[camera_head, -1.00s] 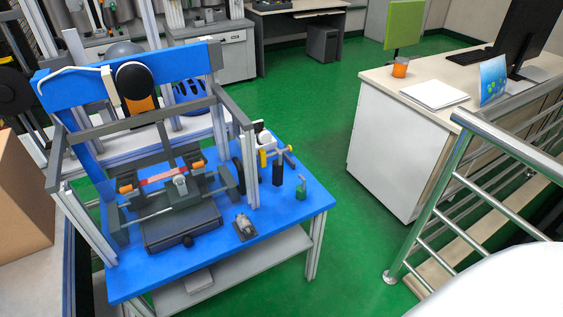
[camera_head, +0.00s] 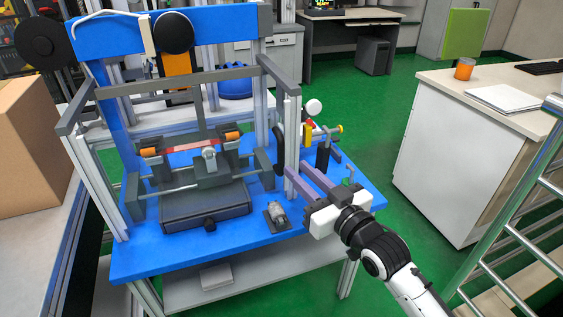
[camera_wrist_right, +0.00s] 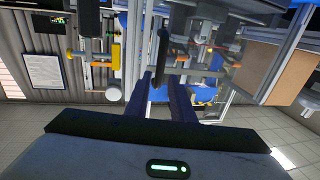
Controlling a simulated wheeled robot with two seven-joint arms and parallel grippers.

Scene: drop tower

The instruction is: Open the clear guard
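The drop tower's grey guard frame (camera_head: 280,78) stands on the blue table, with a grey crossbar (camera_head: 180,82) and metal posts. The clear panel itself is hard to make out, so I cannot tell exactly how it sits. A black oval part (camera_head: 278,143) is beside the right front post. My right gripper (camera_head: 297,169) reaches in from the lower right, its two parallel fingers apart beside that post. The wrist view shows both fingers (camera_wrist_right: 162,82) with a gap between them and a black part beyond; contact cannot be told. My left gripper is out of view.
Inside the frame, a red strip (camera_head: 190,146) lies across supports above a dark base (camera_head: 205,207). A small grey device (camera_head: 277,214) and a yellow-and-black fixture (camera_head: 322,147) are near the gripper. A cardboard box (camera_head: 28,145) is at left; green floor is open behind.

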